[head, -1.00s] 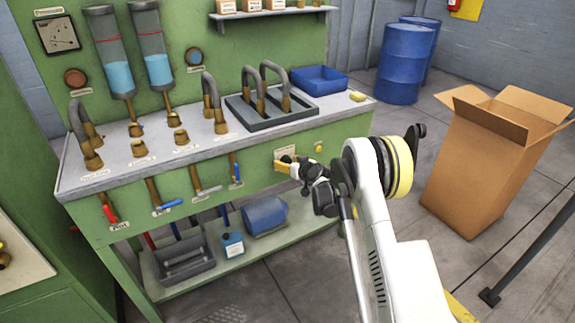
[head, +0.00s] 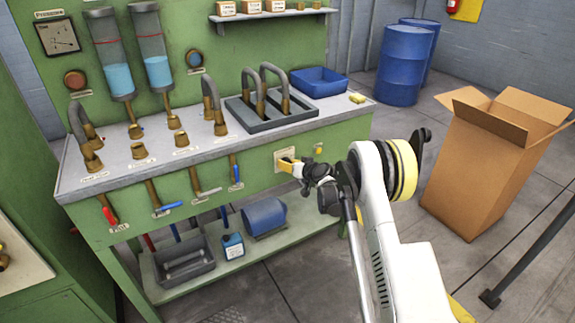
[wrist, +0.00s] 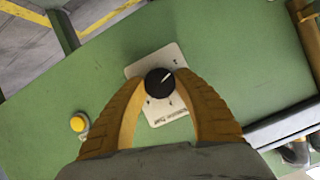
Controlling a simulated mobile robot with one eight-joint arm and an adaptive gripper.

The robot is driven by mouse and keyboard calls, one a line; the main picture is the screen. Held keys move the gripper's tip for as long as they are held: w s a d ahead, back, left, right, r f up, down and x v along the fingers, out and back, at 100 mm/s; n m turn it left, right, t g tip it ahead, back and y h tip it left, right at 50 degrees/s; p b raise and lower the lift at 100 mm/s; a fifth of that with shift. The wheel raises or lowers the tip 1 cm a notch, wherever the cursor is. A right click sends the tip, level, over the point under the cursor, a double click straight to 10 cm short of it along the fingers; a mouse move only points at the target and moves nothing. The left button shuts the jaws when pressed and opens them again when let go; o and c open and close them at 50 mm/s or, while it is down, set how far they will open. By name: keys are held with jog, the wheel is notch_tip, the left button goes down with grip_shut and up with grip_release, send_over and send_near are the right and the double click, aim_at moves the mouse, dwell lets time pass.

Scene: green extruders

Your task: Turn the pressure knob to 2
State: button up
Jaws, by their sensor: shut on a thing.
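The pressure knob (wrist: 160,83) is a round black knob with a white pointer line, on a cream label plate (wrist: 173,57) on the bench's green front panel. In the wrist view its pointer aims to the upper right. The scale numbers are too small or hidden to read. My gripper (wrist: 159,88) has its two yellow fingers shut on the knob, one on each side. In the head view my gripper (head: 288,166) reaches the plate (head: 284,155) on the panel, and the knob is hidden behind the fingers.
A yellow button (wrist: 78,124) sits beside the plate. Valve handles, one blue (head: 236,173), line the panel to the left. A pressure gauge (head: 58,38) hangs on the back board. A cardboard box (head: 470,190) stands on the floor at right.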

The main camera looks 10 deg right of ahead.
jog(key=m+y, duration=0.2)
jog(key=m, duration=0.1)
jog(key=shift+d+m+y, duration=0.1)
jog(key=shift+m+y, duration=0.2)
jog(key=shift+m, duration=0.1)
jog(key=shift+m+y, duration=0.8)
jog(key=shift+m, duration=0.5)
jog(key=o, duration=1.2)
